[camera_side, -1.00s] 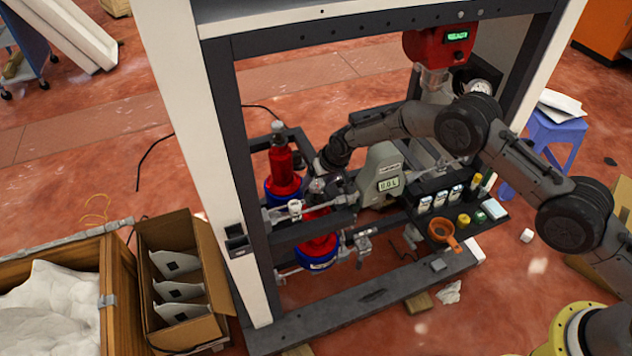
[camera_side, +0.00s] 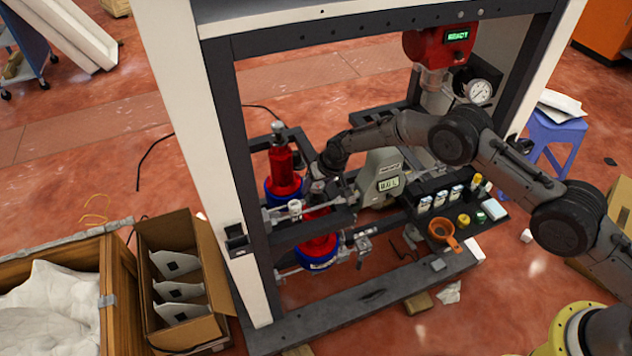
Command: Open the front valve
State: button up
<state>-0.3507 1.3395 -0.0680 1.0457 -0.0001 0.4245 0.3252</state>
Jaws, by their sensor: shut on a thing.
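My gripper (camera_side: 318,186) is at the top of the front red bottle (camera_side: 318,247) with the blue base, inside the dark frame. It is shut on the valve there; the fingers and most of the valve are small and partly hidden by my wrist. How far the valve is turned cannot be told. A second red bottle (camera_side: 284,172) with a blue base stands behind and to the left, its own valve (camera_side: 279,133) upright and free.
A grey unit with a small display (camera_side: 388,184) stands right of my gripper. A tray of small containers (camera_side: 455,212) and an orange ring (camera_side: 442,232) sit farther right. The white post (camera_side: 222,220) and an open cardboard box (camera_side: 208,275) are left.

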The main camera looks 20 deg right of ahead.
grip_shut()
jog(key=shift+n+g+y, duration=0.4)
jog(key=shift+n+y, duration=0.2)
jog(key=shift+n, duration=1.2)
jog(key=shift+n, duration=0.7)
jog(key=shift+n+g+y, duration=0.5)
jog(key=shift+n, duration=0.5)
